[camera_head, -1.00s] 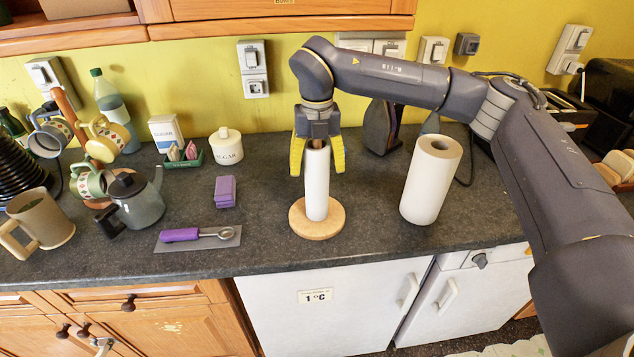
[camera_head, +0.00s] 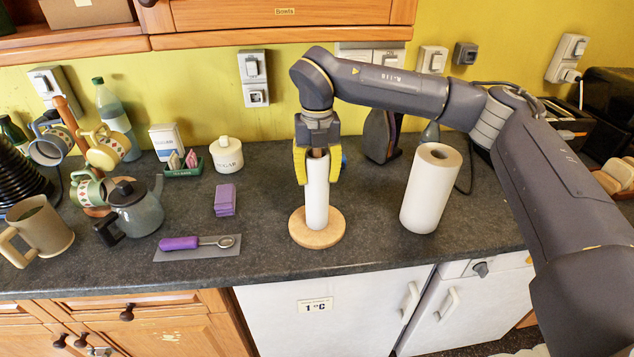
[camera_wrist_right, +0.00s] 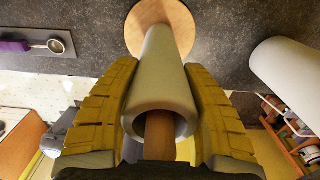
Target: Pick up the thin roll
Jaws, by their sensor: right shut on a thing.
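The thin white roll (camera_head: 317,200) stands upright on a round wooden holder base (camera_head: 317,236), around a wooden post. My right gripper (camera_head: 317,168) points down over its top, with yellow fingers shut on the roll from both sides. In the right wrist view the thin roll (camera_wrist_right: 162,85) lies between the two yellow fingers (camera_wrist_right: 160,105), and the wooden post shows inside its tube. A thicker white roll (camera_head: 431,190) stands on the counter to the right, apart from the gripper. My left gripper is not in view.
A purple-handled scoop (camera_head: 190,242) on a grey mat, purple sponges (camera_head: 225,199), a sugar jar (camera_head: 227,154) and a grey teapot (camera_head: 135,207) stand to the left. A dark iron-like object (camera_head: 378,135) is behind. The counter between sponges and holder is clear.

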